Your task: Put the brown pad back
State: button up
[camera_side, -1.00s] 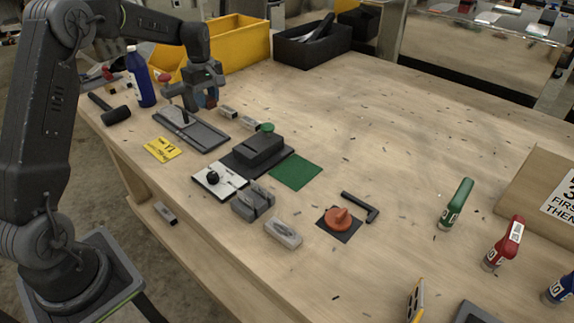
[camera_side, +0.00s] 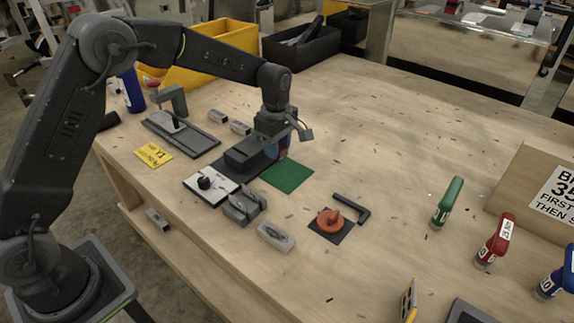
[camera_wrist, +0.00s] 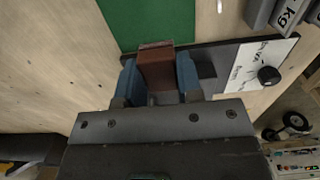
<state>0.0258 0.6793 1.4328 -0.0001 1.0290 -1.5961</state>
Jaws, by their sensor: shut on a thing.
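In the wrist view the brown pad (camera_wrist: 156,68) is a small reddish-brown block between the two blue fingertips of my gripper (camera_wrist: 158,78). My gripper is shut on it. The pad is mostly hidden by the fingers there. The green mat (camera_wrist: 150,20) also shows beyond the pad in the wrist view. I cannot tell whether the pad touches anything below.
A white panel with a black knob (camera_side: 205,183) and grey weights (camera_side: 243,205) stand in front. An orange knob (camera_side: 330,220) and a black hex key (camera_side: 352,207) lie to the right. A grey tray with a bent post (camera_side: 182,138) is left.

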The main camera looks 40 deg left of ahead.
aim_at(287, 174)
jog(key=shift+w+d+f, duration=0.25)
jog(key=shift+d+f, duration=0.15)
jog(key=shift+d, duration=0.2)
jog(key=shift+w+d+f, duration=0.2)
jog(key=shift+d+f, duration=0.2)
jog(key=shift+d, duration=0.2)
jog(key=shift+f, duration=2)
jog(key=shift+f, duration=0.1)
jog(key=o, duration=0.8)
jog(key=shift+o, duration=0.2)
notch_tip(287, 174, up, 12)
jog(key=shift+r, duration=0.2)
